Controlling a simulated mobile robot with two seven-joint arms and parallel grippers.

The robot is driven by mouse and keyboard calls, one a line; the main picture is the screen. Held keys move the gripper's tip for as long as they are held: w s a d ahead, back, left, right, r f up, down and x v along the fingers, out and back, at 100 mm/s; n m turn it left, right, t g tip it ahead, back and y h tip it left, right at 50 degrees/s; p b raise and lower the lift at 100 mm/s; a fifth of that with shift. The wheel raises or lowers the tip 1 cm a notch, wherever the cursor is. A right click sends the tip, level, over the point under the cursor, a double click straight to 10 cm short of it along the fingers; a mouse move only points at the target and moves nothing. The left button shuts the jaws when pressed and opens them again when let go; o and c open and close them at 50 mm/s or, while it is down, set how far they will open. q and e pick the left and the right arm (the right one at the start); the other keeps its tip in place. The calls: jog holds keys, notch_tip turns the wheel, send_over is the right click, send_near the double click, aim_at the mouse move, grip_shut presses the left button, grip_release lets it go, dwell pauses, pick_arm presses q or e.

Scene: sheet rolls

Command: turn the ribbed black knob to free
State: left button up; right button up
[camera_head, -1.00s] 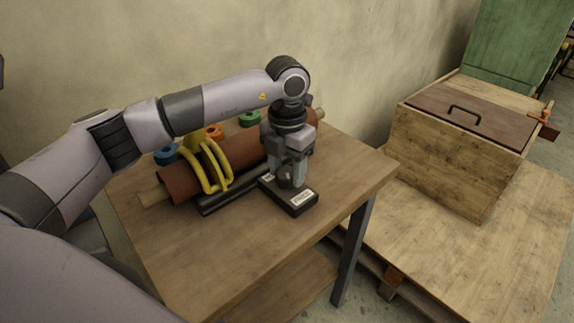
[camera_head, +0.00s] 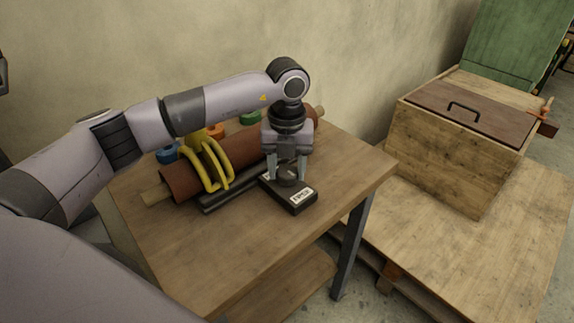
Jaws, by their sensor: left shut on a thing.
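The ribbed black knob (camera_head: 288,176) sits on a dark box (camera_head: 300,206) with white labels, on the wooden table. My left gripper (camera_head: 288,178) points down over the box, its two fingers on either side of the knob and shut on it. The fingers hide part of the knob. A white label (camera_head: 301,196) shows on the front part of the box; its lettering is too small to read. My right gripper is not in view.
A brown sheet roll (camera_head: 240,155) on a dark cradle lies behind the box, with yellow curved bars (camera_head: 212,165) around it. Blue, orange and green rings stand behind the roll. The front of the table (camera_head: 230,245) is clear. A wooden crate (camera_head: 450,150) stands on a pallet at the right.

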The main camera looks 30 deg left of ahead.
aim_at(287, 170)
pick_arm(q)
jog(key=shift+r, duration=0.1)
dwell(0.3)
jog(key=o, duration=1)
notch_tip(287, 170, up, 7)
jog(key=shift+f, duration=0.1)
jog(key=shift+r, duration=0.2)
